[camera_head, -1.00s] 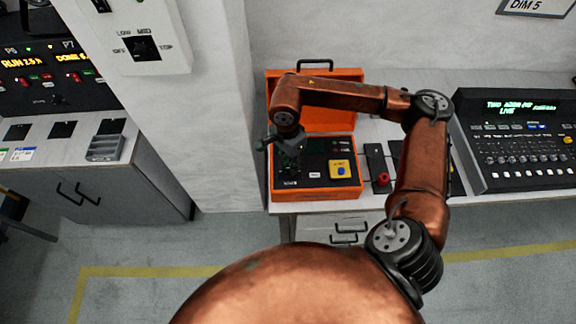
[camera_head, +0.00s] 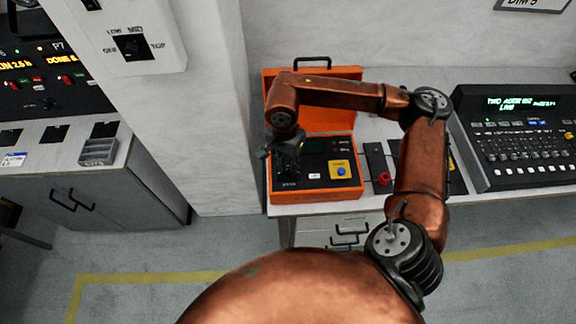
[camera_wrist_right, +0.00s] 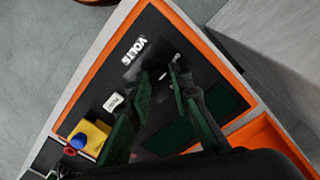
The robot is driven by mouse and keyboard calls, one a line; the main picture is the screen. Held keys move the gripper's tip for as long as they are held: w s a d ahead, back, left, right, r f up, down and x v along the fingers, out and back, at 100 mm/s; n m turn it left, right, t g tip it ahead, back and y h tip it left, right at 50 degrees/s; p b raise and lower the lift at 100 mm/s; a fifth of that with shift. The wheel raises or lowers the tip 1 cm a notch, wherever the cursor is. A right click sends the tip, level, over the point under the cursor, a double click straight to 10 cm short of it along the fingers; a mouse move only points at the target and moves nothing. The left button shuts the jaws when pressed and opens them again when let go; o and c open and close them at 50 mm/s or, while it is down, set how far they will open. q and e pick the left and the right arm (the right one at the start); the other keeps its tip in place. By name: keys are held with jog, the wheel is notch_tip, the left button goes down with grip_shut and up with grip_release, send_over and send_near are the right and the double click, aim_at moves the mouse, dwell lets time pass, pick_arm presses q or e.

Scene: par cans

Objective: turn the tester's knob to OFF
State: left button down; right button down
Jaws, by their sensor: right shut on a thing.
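The tester is an open orange case (camera_head: 318,194) with a black panel, standing on the white bench. My right gripper (camera_head: 288,172) reaches down onto the left part of that panel. A yellow block with a blue button (camera_head: 341,170) sits on the panel's right. My left gripper is not in view.
Right of the tester is a dark plate with a red knob (camera_head: 384,179), then a black lighting console (camera_head: 520,140). A pillar (camera_head: 215,110) stands at the left, with a white wall box bearing a selector (camera_head: 132,46). My right arm crosses above the bench.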

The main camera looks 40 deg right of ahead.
aim_at(286, 168)
jog(key=c, duration=1.7)
grip_release()
jog(key=shift+c, duration=0.2)
notch_tip(286, 168, up, 12)
jog(key=shift+w+a, duration=0.15)
jog(key=shift+w, duration=0.2)
